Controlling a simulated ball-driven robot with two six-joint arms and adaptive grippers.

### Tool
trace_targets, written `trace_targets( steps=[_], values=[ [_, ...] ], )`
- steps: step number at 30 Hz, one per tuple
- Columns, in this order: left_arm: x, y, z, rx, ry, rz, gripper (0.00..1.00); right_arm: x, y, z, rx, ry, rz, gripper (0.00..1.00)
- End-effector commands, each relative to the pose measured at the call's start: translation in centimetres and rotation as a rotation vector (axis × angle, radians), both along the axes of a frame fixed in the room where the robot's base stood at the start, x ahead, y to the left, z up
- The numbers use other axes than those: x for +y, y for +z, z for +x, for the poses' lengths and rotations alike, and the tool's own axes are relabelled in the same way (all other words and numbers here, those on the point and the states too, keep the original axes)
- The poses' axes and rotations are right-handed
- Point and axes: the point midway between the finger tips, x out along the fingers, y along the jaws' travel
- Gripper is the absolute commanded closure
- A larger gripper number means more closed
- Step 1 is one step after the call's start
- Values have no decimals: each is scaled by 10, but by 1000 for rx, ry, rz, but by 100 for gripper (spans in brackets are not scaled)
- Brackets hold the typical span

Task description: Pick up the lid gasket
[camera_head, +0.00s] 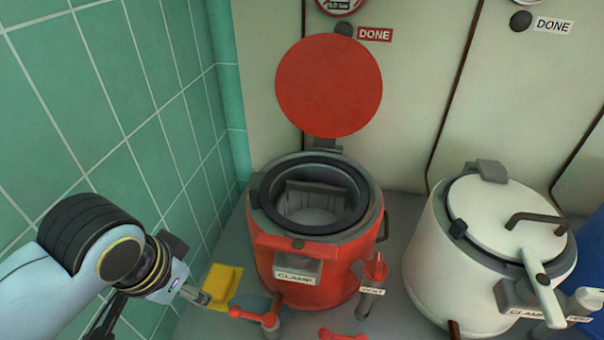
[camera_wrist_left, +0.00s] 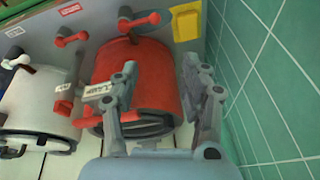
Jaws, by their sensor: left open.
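The red kettle (camera_head: 325,265) stands open in the head view, its round red lid (camera_head: 329,85) raised behind it. A dark ring (camera_head: 266,198), which looks like the lid gasket, lies around the kettle's mouth. In the wrist view the red kettle (camera_wrist_left: 150,75) is upside down, its mouth partly hidden by my fingers. My left gripper (camera_head: 197,294) is low at the left, beside the kettle and apart from the ring. In the wrist view the left gripper (camera_wrist_left: 158,68) is open, with nothing between its fingers. My right gripper is not in view.
A white kettle (camera_head: 440,265) with its lid closed stands at the right. A yellow pad (camera_head: 224,284) lies by the green tiled wall (camera_head: 150,100). Red valve handles (camera_head: 268,319) and a vent lever (camera_head: 376,268) stick up around the red kettle's front.

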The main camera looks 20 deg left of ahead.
Motion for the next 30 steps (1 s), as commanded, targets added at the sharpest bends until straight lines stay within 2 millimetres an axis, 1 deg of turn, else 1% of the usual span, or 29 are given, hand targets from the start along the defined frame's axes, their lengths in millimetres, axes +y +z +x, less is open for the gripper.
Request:
trace_targets(
  steps=[1, 4, 5, 6, 8, 14, 18, 21, 23, 25, 30],
  values=[
    [-1, 29, 5, -14, 16, 0, 55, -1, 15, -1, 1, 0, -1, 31],
    [0, 67, 19, -33, 83, -2, 55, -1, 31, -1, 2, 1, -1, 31],
    [1, 77, 27, -43, 121, -4, 55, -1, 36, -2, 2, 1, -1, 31],
    [2, 83, 37, -50, 171, -6, 55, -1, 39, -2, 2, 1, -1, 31],
    [4, 85, 53, -58, 243, -9, 55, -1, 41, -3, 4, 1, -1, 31],
    [6, 82, 111, -88, 473, -26, 55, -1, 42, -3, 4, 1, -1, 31],
    [3, 80, 154, -111, 618, -40, 55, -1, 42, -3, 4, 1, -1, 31],
    [0, 81, 181, -126, 703, -49, 55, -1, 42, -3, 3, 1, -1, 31],
    [-2, 82, 193, -134, 742, -51, 55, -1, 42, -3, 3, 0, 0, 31],
    [-2, 79, 201, -138, 767, -51, 55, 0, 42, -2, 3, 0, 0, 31],
    [6, 53, 210, -137, 777, -49, 55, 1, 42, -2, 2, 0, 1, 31]
  ],
)
